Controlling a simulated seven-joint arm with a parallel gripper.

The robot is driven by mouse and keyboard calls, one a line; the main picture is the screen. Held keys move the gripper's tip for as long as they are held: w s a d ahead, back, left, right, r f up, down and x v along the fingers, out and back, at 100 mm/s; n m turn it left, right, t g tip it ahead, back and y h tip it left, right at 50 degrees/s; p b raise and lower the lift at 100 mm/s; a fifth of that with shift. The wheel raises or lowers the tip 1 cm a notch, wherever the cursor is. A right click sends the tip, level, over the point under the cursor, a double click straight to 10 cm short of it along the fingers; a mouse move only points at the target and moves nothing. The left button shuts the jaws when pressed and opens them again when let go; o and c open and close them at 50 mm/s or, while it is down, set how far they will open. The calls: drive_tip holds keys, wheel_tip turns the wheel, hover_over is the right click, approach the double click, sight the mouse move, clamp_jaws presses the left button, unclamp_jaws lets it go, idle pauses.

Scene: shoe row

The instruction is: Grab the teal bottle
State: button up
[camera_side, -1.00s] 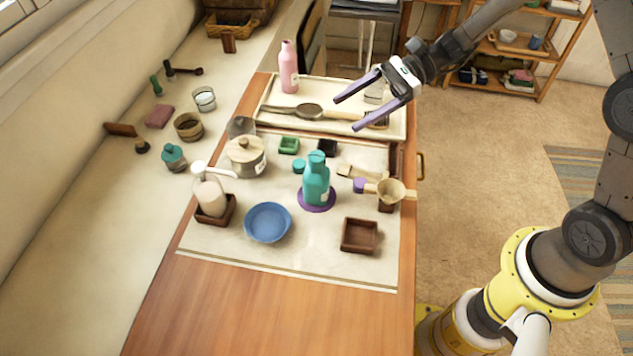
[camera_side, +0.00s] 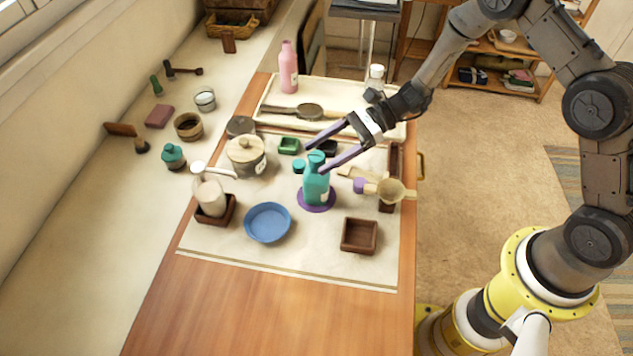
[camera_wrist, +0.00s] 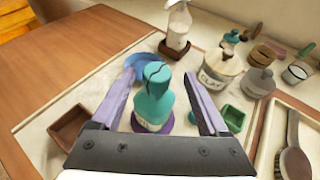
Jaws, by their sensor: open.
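The teal bottle (camera_side: 316,186) stands upright on a round purple coaster (camera_side: 317,205) on the pale mat. In the wrist view the teal bottle (camera_wrist: 154,102) shows between the two purple fingers, with a label low on its front. My gripper (camera_side: 314,159) is open, its fingertips close to the top of the bottle in the side view. In the wrist view my gripper (camera_wrist: 160,82) has a finger on each side of the bottle, with gaps between; I cannot tell how far the fingers reach along it.
A blue bowl (camera_side: 267,222) and a pump bottle in a brown tray (camera_side: 228,214) stand left of the bottle. A lidded pot (camera_side: 246,156), a green dish (camera_side: 289,146) and a scoop (camera_side: 390,190) are nearby. The front of the table is clear.

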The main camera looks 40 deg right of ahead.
sight(305, 176)
drive_tip(key=x, duration=0.5)
drive_tip(key=shift+s+r, duration=0.15)
clamp_jaws()
idle(1.2)
